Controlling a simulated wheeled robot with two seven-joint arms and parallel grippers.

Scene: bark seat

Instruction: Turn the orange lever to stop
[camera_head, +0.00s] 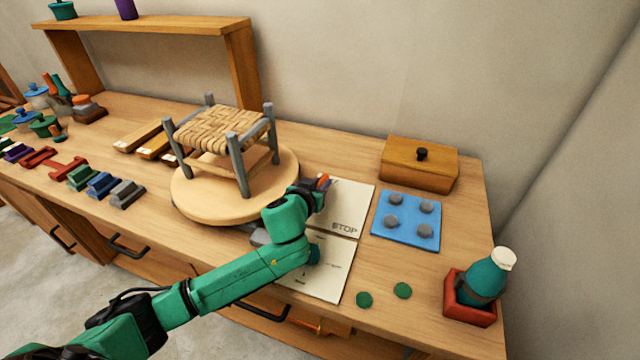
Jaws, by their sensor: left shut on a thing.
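The orange lever (323,181) shows as a small orange piece at the tip of my left gripper (318,190). The gripper is shut on it, just right of the round wooden turntable. My green left arm crosses from the lower left and hides the lever's base and part of the area around it. A pale card marked STOP (350,205) lies just right of the gripper. A second pale card (330,268) lies below it, partly covered by my arm. My right gripper is not in view.
A woven seat (222,128) on grey legs stands on the turntable (210,200). To the right are a blue pad (405,222) with grey knobs, a wooden box (418,165) and a teal bottle (483,278) in a red tray. Two green discs (364,299) lie near the front edge.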

